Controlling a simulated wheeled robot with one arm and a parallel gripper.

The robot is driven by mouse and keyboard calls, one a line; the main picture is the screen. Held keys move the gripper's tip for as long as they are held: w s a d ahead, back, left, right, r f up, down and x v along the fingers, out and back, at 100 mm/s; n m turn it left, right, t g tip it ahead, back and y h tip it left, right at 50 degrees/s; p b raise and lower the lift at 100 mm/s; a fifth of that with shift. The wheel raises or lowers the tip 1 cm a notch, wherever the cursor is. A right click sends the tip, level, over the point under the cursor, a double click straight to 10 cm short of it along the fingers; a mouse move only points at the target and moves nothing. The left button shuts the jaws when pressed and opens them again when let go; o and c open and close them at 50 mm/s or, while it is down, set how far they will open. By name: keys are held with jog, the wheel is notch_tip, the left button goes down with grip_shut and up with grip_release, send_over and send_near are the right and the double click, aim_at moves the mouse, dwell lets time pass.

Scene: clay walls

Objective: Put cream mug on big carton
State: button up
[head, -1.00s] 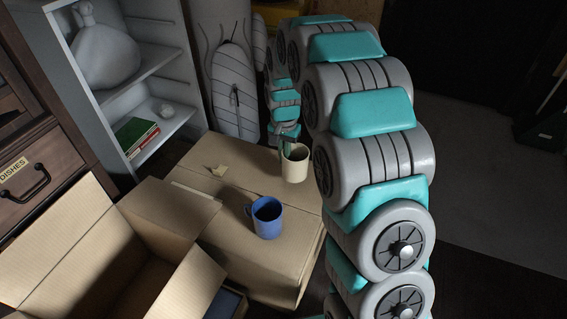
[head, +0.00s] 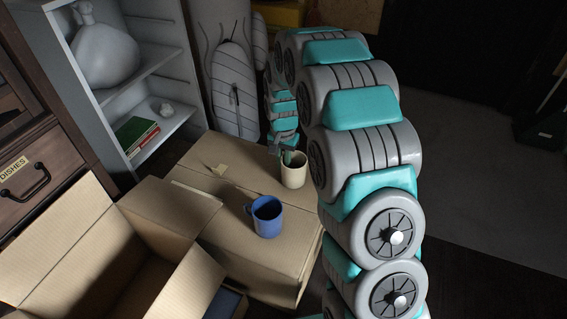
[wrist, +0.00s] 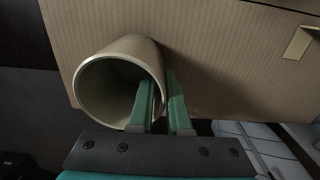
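The cream mug (head: 294,171) is upright at the right side of the closed big carton's top (head: 235,183). It looks set down on the carton or just above it; I cannot tell which. My gripper (head: 288,155) is at the mug's far rim, partly hidden behind my arm. In the wrist view, the green fingers of my gripper (wrist: 163,100) straddle the wall of the cream mug (wrist: 103,95), one inside and one outside, closed on it. The carton (wrist: 225,70) fills the background there.
A blue mug (head: 267,217) stands on the carton in front of the cream mug. An open box (head: 60,240) is at the lower left. A grey shelf (head: 150,65) with books (head: 136,133) stands behind.

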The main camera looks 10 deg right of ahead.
jog(key=shift+o, duration=1.2)
notch_tip(320, 180, up, 11)
jog(key=shift+w+r, duration=0.1)
jog(key=shift+w, duration=0.05)
jog(key=shift+r, duration=0.7)
jog(key=s+d+r+n, duration=0.1)
jog(key=s+r+n, duration=0.1)
jog(key=s, duration=1.8)
jog(key=s+d+r+n+g, duration=0.1)
jog(key=s+n, duration=0.3)
jog(key=s, duration=1.6)
jog(key=shift+s+d+r+n+g, duration=0.3)
jog(key=shift+d+r+n, duration=0.1)
jog(key=shift+r, duration=0.05)
jog(key=shift+r, duration=0.1)
